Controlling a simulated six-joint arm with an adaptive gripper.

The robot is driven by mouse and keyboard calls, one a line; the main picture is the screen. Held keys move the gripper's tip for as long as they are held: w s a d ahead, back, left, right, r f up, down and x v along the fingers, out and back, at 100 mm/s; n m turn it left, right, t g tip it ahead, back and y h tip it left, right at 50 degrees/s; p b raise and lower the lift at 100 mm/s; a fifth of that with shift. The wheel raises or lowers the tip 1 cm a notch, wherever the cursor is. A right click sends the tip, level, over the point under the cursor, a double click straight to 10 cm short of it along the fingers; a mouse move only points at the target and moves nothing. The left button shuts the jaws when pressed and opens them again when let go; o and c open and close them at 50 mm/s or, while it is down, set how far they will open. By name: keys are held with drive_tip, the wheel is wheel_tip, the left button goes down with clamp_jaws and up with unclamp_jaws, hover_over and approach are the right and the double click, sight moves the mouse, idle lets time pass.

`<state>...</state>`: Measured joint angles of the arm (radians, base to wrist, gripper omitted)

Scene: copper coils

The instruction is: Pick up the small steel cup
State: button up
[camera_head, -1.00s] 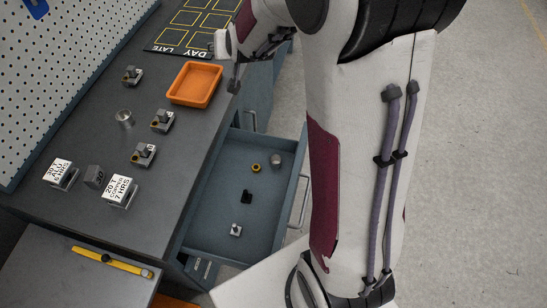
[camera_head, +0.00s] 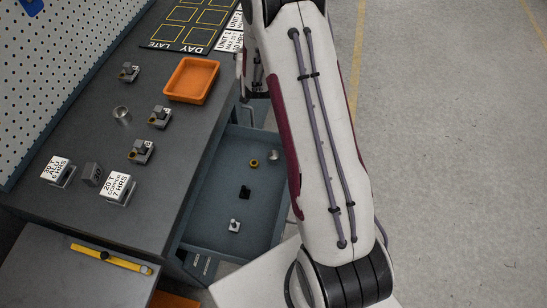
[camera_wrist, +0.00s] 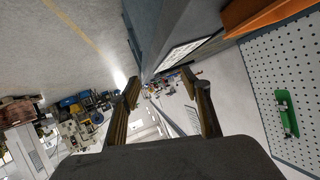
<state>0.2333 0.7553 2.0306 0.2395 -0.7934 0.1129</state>
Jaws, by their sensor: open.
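A small steel cup (camera_head: 122,115) stands on the dark bench top, left of the orange tray. A second small grey metal cylinder (camera_head: 274,155) is in the open drawer, near its far right corner; I cannot tell whether it is hollow. My gripper is mostly hidden behind my arm in the head view, at the bench's right edge beyond the drawer. In the wrist view my gripper (camera_wrist: 164,83) is open, with nothing between its fingers. Neither steel piece is recognisable in the wrist view.
An orange tray (camera_head: 192,80) sits on the bench near its right edge. Several small grey fixtures and white label blocks (camera_head: 118,187) stand around the cup. The open drawer (camera_head: 212,205) also holds a brass ring (camera_head: 254,162) and a black part (camera_head: 244,191). A pegboard (camera_head: 55,75) borders the left.

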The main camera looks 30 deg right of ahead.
wheel_tip(320, 180, down, 6)
drive_tip(key=d+h, duration=0.1)
drive_tip(key=d, duration=0.2)
drive_tip(key=s+a+f, duration=0.3)
drive_tip(key=s+f, duration=0.2)
drive_tip(key=f, duration=0.1)
drive_tip(key=s+a+f+m+g+h, duration=0.1)
drive_tip(key=s+a+f, duration=0.3)
drive_tip(key=s+f, duration=0.1)
drive_tip(key=s+a+f+m+g, duration=0.1)
drive_tip(key=s+a+f, duration=0.2)
drive_tip(key=s+f, duration=0.3)
drive_tip(key=shift+s+a+f+h, duration=0.1)
drive_tip(key=shift+a+f+h, duration=0.1)
drive_tip(key=shift+f, duration=0.2)
drive_tip(key=shift+a+f+h, duration=0.1)
drive_tip(key=shift+f+h, duration=0.1)
drive_tip(key=shift+f, duration=0.15)
drive_tip(key=h, duration=0.1)
approach(274, 157)
drive_tip(key=shift+w+d+r+g, duration=0.1)
drive_tip(key=shift+w+r+g, duration=0.1)
drive_tip(key=shift+w+r, duration=0.3)
drive_tip(key=shift+w+d+r+g, duration=0.1)
drive_tip(key=shift+w+r+g, duration=0.1)
drive_tip(key=shift+r, duration=0.5)
drive_tip(key=shift+x, duration=1.35)
drive_tip(key=shift+d+f, duration=0.1)
